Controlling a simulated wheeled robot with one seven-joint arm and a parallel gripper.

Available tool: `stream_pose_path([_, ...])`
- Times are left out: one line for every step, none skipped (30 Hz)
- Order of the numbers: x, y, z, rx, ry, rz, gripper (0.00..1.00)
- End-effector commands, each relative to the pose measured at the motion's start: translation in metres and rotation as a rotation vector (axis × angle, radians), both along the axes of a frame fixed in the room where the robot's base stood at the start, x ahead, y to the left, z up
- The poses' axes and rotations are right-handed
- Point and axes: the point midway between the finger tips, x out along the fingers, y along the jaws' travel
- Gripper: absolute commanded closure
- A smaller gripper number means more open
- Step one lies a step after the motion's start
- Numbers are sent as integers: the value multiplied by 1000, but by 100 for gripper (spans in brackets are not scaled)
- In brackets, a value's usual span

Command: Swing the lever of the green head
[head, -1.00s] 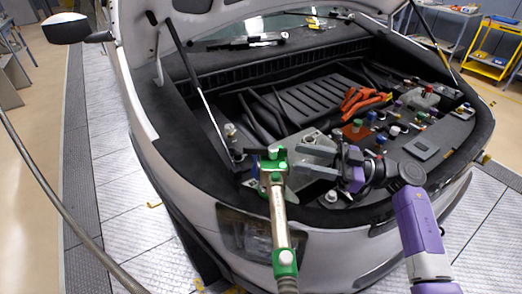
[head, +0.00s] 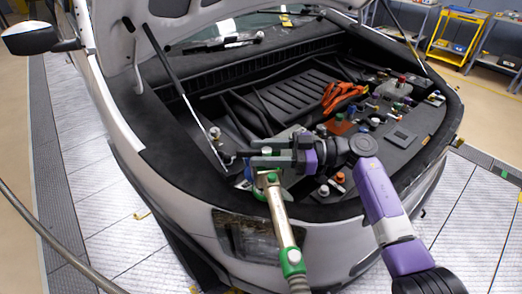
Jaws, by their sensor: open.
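The green head (head: 265,182) stands upright at the front edge of the car's open bay, on the end of a pale tube with a green collar (head: 291,262). My gripper (head: 258,152) reaches in from the right, its two grey fingers apart and pointing left across the top of the head. A small green and white part of the head shows between the fingers. The dark lever (head: 242,153) shows only as a short end by the fingertips; the rest is hidden. I cannot tell whether the fingers touch it.
The white car's front rim (head: 180,185) runs below the head. Several coloured caps and fittings stand on the dark panel to the right, near orange cables (head: 340,95). A prop rod (head: 185,98) rises at left. A grey hose (head: 55,248) crosses the lower left.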

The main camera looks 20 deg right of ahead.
Motion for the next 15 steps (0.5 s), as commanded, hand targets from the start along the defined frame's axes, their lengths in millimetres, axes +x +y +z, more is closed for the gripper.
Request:
stream_pose_path([1, 2, 0, 0, 0, 0, 55])
stream_pose_path([1, 3, 0, 0, 0, 0, 55])
stream_pose_path([1, 3, 0, 0, 0, 0, 55])
stream_pose_path([1, 3, 0, 0, 0, 0, 55])
stream_pose_path([1, 3, 0, 0, 0, 0, 55])
stream_pose_path([1, 3, 0, 0, 0, 0, 55])
stream_pose_path([1, 3, 0, 0, 0, 0, 55])
stream_pose_path([1, 3, 0, 0, 0, 0, 55])
stream_pose_path([1, 3, 0, 0, 0, 0, 55])
stream_pose_path([1, 3, 0, 0, 0, 0, 61])
stream_pose_path([1, 3, 0, 0, 0, 0, 67])
stream_pose_path([1, 3, 0, 0, 0, 0, 75])
stream_pose_path([1, 3, 0, 0, 0, 0, 81])
stream_pose_path([1, 3, 0, 0, 0, 0, 86])
stream_pose_path([1, 3, 0, 0, 0, 0, 94])
